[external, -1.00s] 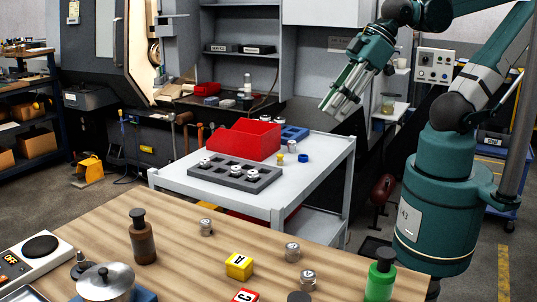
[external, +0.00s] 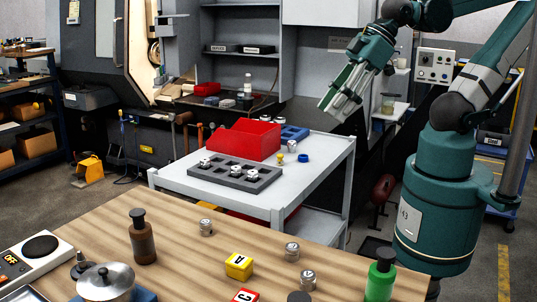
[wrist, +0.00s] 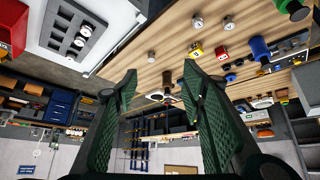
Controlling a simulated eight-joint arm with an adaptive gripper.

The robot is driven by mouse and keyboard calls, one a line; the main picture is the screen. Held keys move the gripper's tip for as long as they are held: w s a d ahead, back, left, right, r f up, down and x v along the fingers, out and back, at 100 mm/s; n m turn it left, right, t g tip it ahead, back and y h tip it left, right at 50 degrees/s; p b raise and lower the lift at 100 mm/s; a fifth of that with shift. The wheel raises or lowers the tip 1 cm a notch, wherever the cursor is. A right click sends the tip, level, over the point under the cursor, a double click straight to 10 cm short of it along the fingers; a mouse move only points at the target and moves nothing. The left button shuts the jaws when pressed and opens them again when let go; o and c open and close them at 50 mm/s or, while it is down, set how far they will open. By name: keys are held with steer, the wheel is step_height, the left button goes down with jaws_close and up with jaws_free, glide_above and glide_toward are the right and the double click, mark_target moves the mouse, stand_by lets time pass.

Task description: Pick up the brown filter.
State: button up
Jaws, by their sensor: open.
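The only brown task-like thing I make out is an upright brown cylinder with a dark cap (external: 143,243), standing on the wooden table's left half in the external view. I cannot tell for sure that it is the filter. My gripper (external: 340,107) hangs in the air beyond the table, above and right of the grey cart, far from the brown cylinder. In the wrist view its two green fingers (wrist: 160,80) are spread wide with nothing between them.
The wooden table (external: 185,275) carries a yellow block (external: 239,266), a red block (external: 246,296), small metal parts, a metal pot (external: 103,281) and a green bottle (external: 380,276). The grey cart (external: 310,172) holds a red bin (external: 245,140) and a dark tray (external: 234,174).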

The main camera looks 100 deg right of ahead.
steer(key=shift+o, duration=1.3)
steer(key=shift+w, duration=0.1)
